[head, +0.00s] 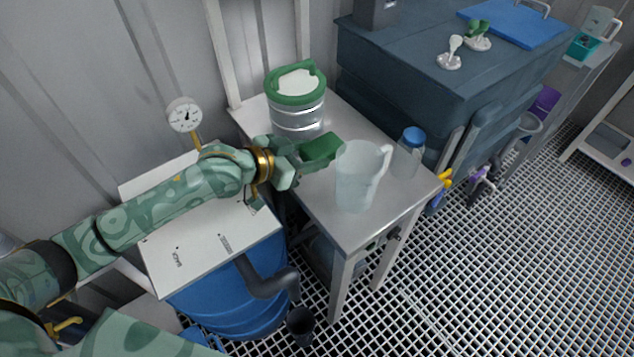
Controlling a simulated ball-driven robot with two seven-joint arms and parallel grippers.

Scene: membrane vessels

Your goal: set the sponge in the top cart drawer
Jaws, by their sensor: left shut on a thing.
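My left gripper (309,158) reaches in from the left over the steel table (350,230). It is shut on a dark green block, the sponge (322,148), and holds it between the green-lidded canister and the clear pitcher. Whether the sponge touches the table or the pitcher I cannot tell. I cannot make out a cart drawer for certain. My right gripper is not in view.
A green-lidded steel canister (297,112) stands behind the sponge. A frosted pitcher (358,178) and a blue-capped jar (409,152) stand to its right. A white panel (195,235) lies over a blue barrel (240,310). Grated floor (480,280) is open at right.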

